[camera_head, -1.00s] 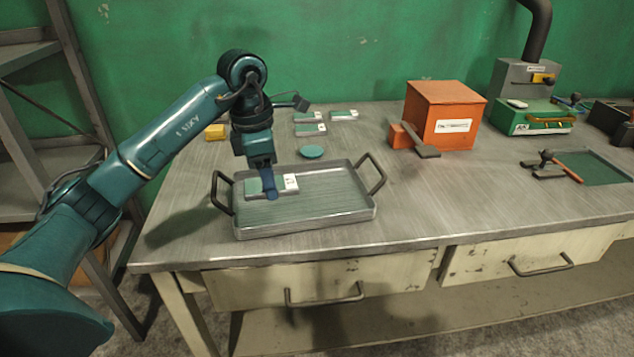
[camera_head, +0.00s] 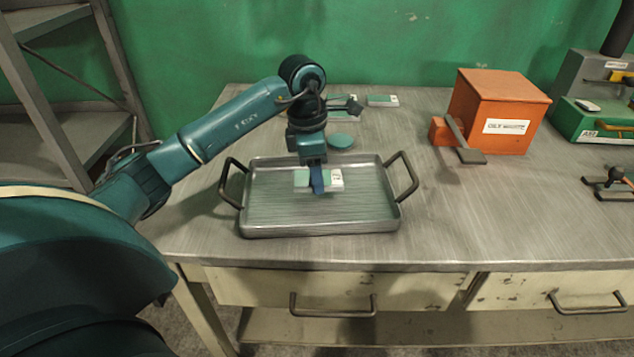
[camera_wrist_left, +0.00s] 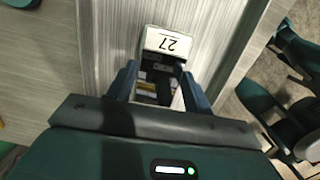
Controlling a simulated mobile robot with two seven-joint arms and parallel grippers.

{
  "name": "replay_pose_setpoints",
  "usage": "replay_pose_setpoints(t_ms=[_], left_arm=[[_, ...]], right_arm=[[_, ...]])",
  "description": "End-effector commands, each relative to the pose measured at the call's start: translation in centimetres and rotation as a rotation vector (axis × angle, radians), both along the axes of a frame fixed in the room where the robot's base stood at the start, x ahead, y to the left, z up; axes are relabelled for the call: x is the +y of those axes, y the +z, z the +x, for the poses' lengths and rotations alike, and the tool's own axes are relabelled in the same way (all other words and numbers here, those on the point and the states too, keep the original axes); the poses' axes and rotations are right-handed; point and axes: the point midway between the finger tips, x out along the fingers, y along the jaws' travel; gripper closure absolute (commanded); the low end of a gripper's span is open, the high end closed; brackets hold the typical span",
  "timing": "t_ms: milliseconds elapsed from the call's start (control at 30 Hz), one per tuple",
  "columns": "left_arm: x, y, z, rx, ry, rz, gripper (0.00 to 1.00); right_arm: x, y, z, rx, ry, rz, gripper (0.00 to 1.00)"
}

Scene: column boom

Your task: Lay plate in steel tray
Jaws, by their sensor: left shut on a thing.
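My left gripper (camera_head: 318,189) points down over the middle of the steel tray and is shut on the plate. In the left wrist view its two blue fingers (camera_wrist_left: 158,88) reach to the plate. The steel tray (camera_head: 270,215) is shallow, with a dark handle at each end. I cannot tell whether the plate touches the tray floor. My right gripper is not in view.
Several similar plates (camera_head: 382,101) lie behind the tray, near a round green disc (camera_head: 341,141). An orange box (camera_head: 497,110) with a lever stands to the right. Bare tabletop (camera_head: 450,215) lies right of the tray. Drawers (camera_head: 385,290) are below the front edge.

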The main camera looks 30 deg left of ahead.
Motion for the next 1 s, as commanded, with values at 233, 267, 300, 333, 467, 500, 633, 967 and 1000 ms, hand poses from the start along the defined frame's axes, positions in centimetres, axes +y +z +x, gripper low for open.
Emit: replay_pose_setpoints(t_ms=[233,267,300,333,467,500,633,967,1000], left_arm=[[0.0,-3.0,0.0,-0.001,0.001,-0.001,0.93],[0.0,-3.2,0.0,-0.001,0.0,-0.001,0.93],[0.0,-3.3,0.0,-0.003,0.0,0.0,0.93],[0.0,-3.3,0.0,-0.003,0.0,0.0,0.93],[0.0,-3.2,0.0,-0.004,0.0,0.0,0.93],[0.0,-3.2,0.0,-0.003,0.0,0.0,0.93],[0.0,-3.6,0.0,0.001,0.0,0.001,0.48],[0.0,-3.6,0.0,0.001,0.0,0.001,0.28],[0.0,-3.6,0.0,0.001,0.0,0.001,0.28]], right_arm=[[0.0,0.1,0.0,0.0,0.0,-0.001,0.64],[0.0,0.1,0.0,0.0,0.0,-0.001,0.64],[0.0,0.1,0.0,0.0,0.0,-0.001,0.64],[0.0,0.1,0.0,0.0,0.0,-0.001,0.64],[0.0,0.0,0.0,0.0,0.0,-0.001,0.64],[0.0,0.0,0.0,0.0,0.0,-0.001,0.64],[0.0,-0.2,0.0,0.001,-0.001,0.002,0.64],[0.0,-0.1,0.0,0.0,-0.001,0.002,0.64],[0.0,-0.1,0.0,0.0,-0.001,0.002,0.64]])
